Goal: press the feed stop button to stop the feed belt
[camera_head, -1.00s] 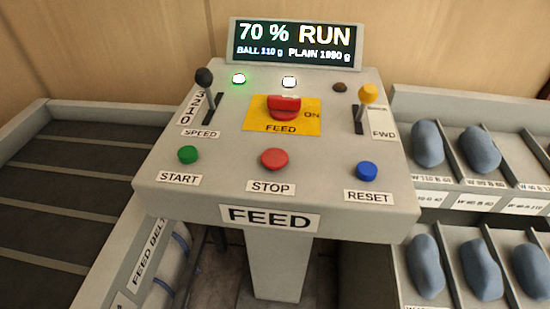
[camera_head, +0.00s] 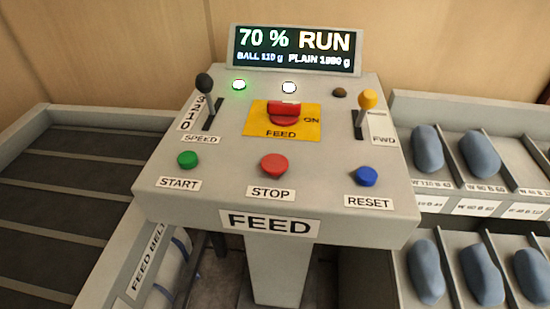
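The feed panel (camera_head: 200,205) stands on a post in the middle of the view. Its red STOP button (camera_head: 274,165) sits on the front row, between the green START button (camera_head: 188,160) and the blue RESET button (camera_head: 366,176). The display (camera_head: 295,50) reads 70 % RUN. The green lamp (camera_head: 239,85) and the white lamp (camera_head: 289,87) are lit. The feed belt (camera_head: 60,190) lies at the left, dark with crosswise slats. My gripper is not in view.
A red rotary switch (camera_head: 284,116) on a yellow FEED plate sits behind STOP. A black SPEED lever (camera_head: 205,90) and a yellow-knobbed FWD lever (camera_head: 366,105) flank it. Racks of blue-grey pillows (camera_head: 427,150) stand at the right. The space above the buttons is clear.

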